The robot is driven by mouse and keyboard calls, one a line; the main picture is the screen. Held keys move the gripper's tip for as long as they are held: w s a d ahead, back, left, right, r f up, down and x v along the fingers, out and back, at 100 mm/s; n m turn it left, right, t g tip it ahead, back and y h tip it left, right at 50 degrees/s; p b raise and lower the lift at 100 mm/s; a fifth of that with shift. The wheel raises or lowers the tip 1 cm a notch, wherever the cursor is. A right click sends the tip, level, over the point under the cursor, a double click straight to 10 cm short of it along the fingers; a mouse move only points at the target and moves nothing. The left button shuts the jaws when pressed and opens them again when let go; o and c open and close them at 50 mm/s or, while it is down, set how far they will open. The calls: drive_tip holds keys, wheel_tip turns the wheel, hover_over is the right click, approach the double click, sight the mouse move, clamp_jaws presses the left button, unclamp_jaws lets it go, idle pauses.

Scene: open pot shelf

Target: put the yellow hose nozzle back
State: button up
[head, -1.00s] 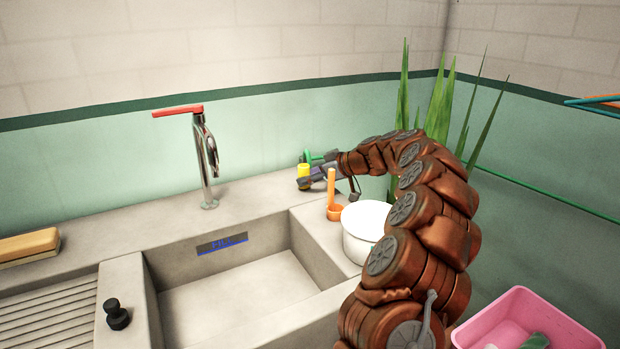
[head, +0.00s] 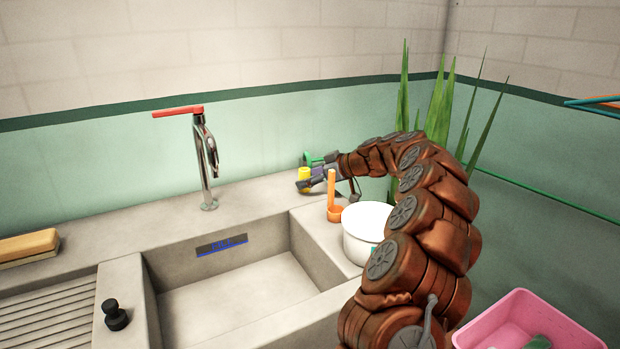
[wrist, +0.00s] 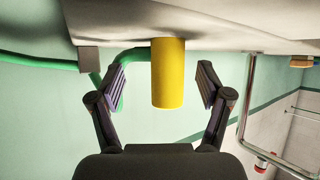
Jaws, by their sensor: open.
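The yellow hose nozzle (head: 304,174) is a plain cylinder standing on the counter near the back wall, right of the tap. In the wrist view, which shows the counter at the top, the nozzle (wrist: 168,75) stands between the two fingers. My gripper (wrist: 161,82) is open, with a gap on each side of the nozzle. In the head view my gripper (head: 318,178) is at the nozzle and partly hides it. A green hose (wrist: 125,62) bends behind the nozzle; I cannot tell whether they join.
An orange-handled scoop (head: 331,190) and a white pot (head: 366,228) stand close in front of my gripper. The tap (head: 205,160) is to the left, beyond the sink (head: 235,290). A tall plant (head: 440,105) is behind my arm. A pink bin (head: 490,318) is lower right.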

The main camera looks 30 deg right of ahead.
drive_tip(key=shift+s+a+f, duration=0.1)
drive_tip(key=shift+f, duration=0.6)
drive_tip(key=r+p, duration=0.1)
drive_tip(key=p, duration=0.1)
drive_tip(key=shift+r+p, duration=0.25)
drive_tip(key=shift+p, duration=0.1)
drive_tip(key=b+v, duration=0.1)
drive_tip(key=v, duration=1.1)
drive_tip(key=shift+r, duration=0.3)
